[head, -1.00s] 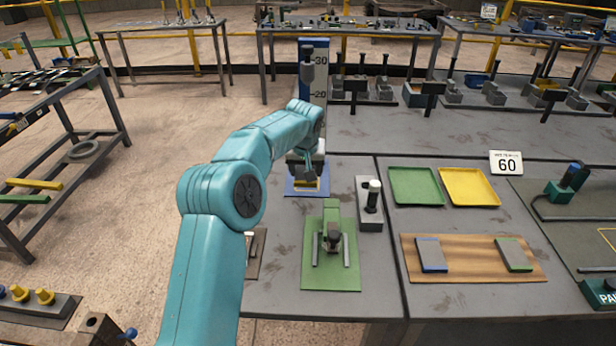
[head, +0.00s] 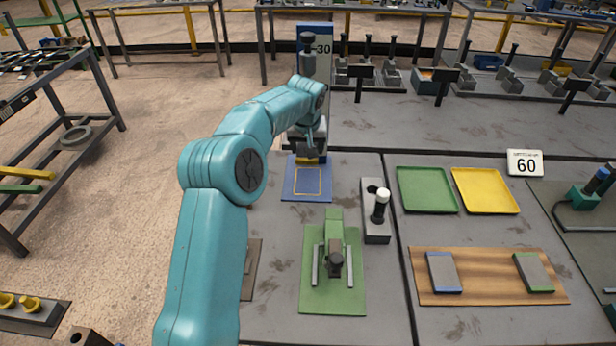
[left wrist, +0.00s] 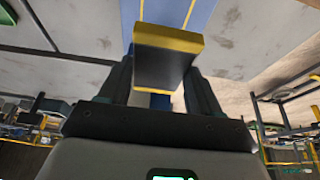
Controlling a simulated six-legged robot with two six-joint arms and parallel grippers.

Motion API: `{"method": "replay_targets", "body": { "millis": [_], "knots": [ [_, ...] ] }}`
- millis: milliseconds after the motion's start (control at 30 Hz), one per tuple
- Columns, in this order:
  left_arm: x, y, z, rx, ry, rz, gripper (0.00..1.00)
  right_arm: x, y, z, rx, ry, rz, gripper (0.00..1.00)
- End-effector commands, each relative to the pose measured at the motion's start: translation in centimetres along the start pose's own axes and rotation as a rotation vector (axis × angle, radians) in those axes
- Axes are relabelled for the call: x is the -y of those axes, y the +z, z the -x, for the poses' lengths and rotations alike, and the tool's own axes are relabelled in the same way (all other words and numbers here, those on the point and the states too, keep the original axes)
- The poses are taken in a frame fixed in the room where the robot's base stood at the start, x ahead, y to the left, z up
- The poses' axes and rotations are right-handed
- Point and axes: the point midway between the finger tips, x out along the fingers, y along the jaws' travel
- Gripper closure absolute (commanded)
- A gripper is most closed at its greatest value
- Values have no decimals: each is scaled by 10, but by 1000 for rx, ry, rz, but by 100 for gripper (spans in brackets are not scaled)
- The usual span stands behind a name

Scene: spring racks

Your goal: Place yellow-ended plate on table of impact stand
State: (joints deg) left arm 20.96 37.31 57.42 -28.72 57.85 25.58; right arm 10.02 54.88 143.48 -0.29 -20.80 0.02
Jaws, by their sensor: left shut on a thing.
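My left gripper (head: 310,148) is shut on the yellow-ended plate (head: 307,160), of which only a small yellow part shows in the head view. In the left wrist view the plate's yellow end (left wrist: 168,38) and dark face (left wrist: 160,68) show between the two fingers (left wrist: 160,88). The impact stand has a tall blue scale column (head: 322,85) marked 30 and a blue base (head: 307,190) with a yellow-outlined rectangle. The gripper and plate are over the far part of this base. My arm hides part of the stand, and I cannot tell whether the plate touches it.
A green fixture (head: 333,280) stands in front, with a grey block and white-topped handle (head: 380,205) beside it. Green (head: 427,190) and yellow (head: 486,190) trays lie right. A wooden board (head: 490,278) holds a blue-ended plate (head: 444,272) and a green-ended plate (head: 533,272).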

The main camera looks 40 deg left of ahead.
Motion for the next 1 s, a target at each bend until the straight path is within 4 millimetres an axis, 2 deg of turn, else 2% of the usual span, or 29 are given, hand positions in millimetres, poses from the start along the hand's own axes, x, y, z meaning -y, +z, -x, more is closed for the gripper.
{"method": "replay_targets", "body": {
  "millis": [67, 233, 467, 700, 1000],
  "knots": [
    [0, 3, -3, -3, 1, 0, 100, 0, 0, 0, 0, 0, -1, 100],
    [0, 17, -29, -2, 0, -1, 100, 0, 0, 1, 0, 0, -2, 100],
    [0, 28, -51, -1, 1, -2, 100, 0, 0, 2, 0, 0, -1, 100],
    [0, 40, -84, -3, 1, -1, 100, 1, 0, 5, 0, 0, -1, 100],
    [0, 39, -89, -4, 1, -1, 100, 1, 0, 4, 0, 0, -1, 100]
  ]
}}
